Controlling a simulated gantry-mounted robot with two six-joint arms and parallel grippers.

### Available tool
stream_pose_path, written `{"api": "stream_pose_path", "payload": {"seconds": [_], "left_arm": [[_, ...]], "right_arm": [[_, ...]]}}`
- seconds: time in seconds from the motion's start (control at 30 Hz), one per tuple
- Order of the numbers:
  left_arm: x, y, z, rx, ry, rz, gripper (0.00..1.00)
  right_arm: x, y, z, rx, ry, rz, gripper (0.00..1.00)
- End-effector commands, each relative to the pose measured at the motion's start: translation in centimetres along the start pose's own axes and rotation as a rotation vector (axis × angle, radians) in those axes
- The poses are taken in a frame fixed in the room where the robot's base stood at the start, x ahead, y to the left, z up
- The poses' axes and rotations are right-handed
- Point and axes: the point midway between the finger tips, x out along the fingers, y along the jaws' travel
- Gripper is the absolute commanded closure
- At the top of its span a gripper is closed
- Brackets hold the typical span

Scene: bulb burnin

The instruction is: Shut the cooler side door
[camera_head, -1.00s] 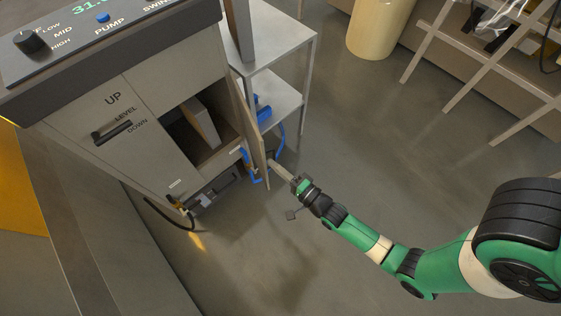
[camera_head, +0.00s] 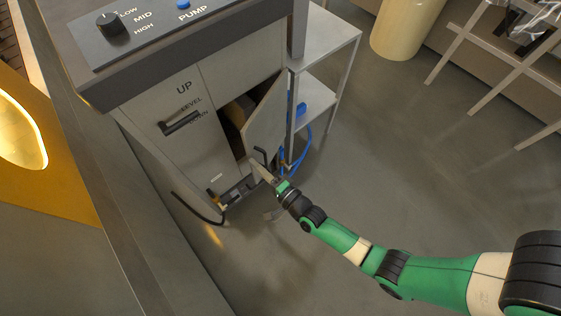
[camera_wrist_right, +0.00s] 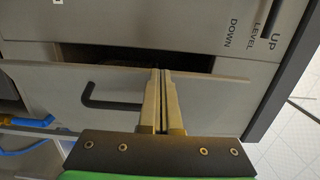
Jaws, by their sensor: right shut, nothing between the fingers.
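The cooler side door (camera_head: 266,122) is a light grey panel on the cooler cabinet (camera_head: 178,112). It stands partly open, hinged on its right side, with a dark gap on its left. The door also shows in the right wrist view (camera_wrist_right: 60,82), with a black bar handle (camera_wrist_right: 105,100). My right gripper (camera_head: 262,172) is shut and empty, with its fingers at the lower part of the door's outer face. In the right wrist view its fingertips (camera_wrist_right: 161,72) overlap the door's edge beside the handle; contact is hard to tell. My left gripper is not in view.
A grey metal shelf stand (camera_head: 325,50) with blue hoses (camera_head: 303,150) is right of the cooler. The floor (camera_head: 400,150) between is clear. A black cable lies by the cooler's base.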

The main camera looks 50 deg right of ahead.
Motion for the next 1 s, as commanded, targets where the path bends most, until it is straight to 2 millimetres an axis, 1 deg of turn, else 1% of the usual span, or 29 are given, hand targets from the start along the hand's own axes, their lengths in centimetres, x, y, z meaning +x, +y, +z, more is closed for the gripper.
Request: {"api": "stream_pose_path", "payload": {"seconds": [0.03, 0.1, 0.2, 0.3, 0.5, 0.7, 1.0], "left_arm": [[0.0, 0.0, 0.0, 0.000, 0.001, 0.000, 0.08], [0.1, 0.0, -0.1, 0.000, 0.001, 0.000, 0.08], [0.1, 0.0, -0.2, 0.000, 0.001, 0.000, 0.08], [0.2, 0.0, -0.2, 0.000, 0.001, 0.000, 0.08], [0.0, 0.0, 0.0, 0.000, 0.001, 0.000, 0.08], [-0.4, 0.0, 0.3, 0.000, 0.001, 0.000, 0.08], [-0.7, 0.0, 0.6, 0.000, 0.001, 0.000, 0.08]], "right_arm": [[0.8, -0.1, 0.7, 0.000, -0.009, 0.000, 1.00], [1.7, -0.1, 1.4, -0.001, -0.015, 0.001, 1.00], [2.9, -0.2, 2.1, 0.002, -0.010, 0.000, 1.00], [4.1, -0.1, 2.5, 0.002, 0.039, 0.001, 1.00], [6.1, 0.0, 2.4, -0.001, 0.129, 0.001, 1.00], [7.7, 0.1, 2.1, -0.001, 0.138, 0.001, 1.00], [9.0, 0.0, 1.8, 0.000, 0.145, 0.001, 1.00]]}}
